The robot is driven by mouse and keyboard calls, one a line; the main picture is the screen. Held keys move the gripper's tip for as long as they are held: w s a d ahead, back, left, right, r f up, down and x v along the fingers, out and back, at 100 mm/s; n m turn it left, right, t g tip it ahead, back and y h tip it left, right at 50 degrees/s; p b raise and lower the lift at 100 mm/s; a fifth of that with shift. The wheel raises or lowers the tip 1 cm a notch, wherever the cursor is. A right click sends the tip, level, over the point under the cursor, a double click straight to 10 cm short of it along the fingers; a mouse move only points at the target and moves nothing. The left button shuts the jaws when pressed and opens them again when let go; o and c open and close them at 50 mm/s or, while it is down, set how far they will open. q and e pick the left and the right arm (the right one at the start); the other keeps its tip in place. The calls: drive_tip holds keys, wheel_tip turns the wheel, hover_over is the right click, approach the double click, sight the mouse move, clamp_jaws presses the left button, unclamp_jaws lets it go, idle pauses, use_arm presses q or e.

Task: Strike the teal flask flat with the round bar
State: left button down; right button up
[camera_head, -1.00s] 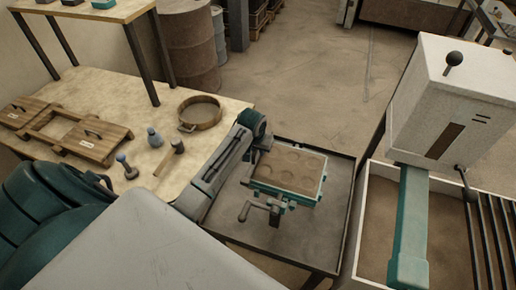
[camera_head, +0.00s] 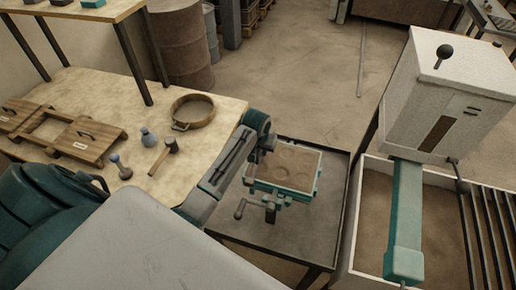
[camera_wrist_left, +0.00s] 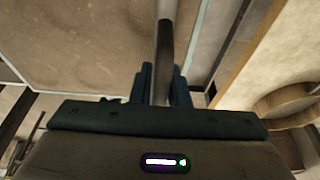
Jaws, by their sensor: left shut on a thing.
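The teal flask (camera_head: 319,185) is a shallow teal-framed box full of brown sand on a stand at the middle right of the head view. Its sand (camera_head: 298,157) shows faint round hollows. My left gripper (camera_head: 266,150) is at the flask's far left corner, partly hidden by my arm. In the left wrist view, my left gripper (camera_wrist_left: 158,85) is shut on the round bar (camera_wrist_left: 165,45), grey above and dark near the fingers. The bar reaches over the sand, its far end out of view. Whether it touches the sand I cannot tell. My right gripper is not in view.
A white machine (camera_head: 445,90) with a teal beam (camera_head: 405,220) stands right of the flask over a sand bin.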

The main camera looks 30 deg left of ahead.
sight(311, 167)
use_arm(q)
drive_tip(key=shift+w+d, duration=0.2)
drive_tip(key=shift+d, duration=0.6)
drive_tip(key=shift+w+d, duration=0.2)
drive_tip(key=shift+d, duration=0.55)
drive_tip(key=shift+w+d+f, duration=0.1)
drive_tip(key=shift+w+d, duration=0.1)
drive_tip(key=shift+d, duration=0.75)
drive_tip(key=shift+w+d+f, duration=0.1)
drive_tip(key=shift+w+d, duration=0.05)
drive_tip(key=shift+d, duration=0.8)
drive_tip(key=shift+w+d+r, duration=0.1)
drive_tip(key=shift+w+d, duration=0.15)
drive_tip(key=shift+d, duration=0.6)
drive_tip(key=shift+w+d, duration=0.1)
drive_tip(key=shift+d, duration=0.2)
drive_tip(key=shift+w+d, duration=0.2)
drive_tip(key=shift+d, duration=0.5)
drive_tip(key=shift+w+d, duration=0.15)
drive_tip(key=shift+d, duration=0.5)
drive_tip(key=shift+w+d, duration=0.15)
drive_tip(key=shift+d, duration=0.4)
drive_tip(key=shift+w+d, duration=0.15)
drive_tip(key=shift+d, duration=0.35)
drive_tip(key=shift+w+d, duration=0.15)
drive_tip(key=shift+d, duration=0.55)
drive_tip(key=shift+w+d, duration=0.1)
drive_tip(key=shift+d, duration=0.55)
drive_tip(key=shift+w+d, duration=0.15)
drive_tip(key=shift+d, duration=0.5)
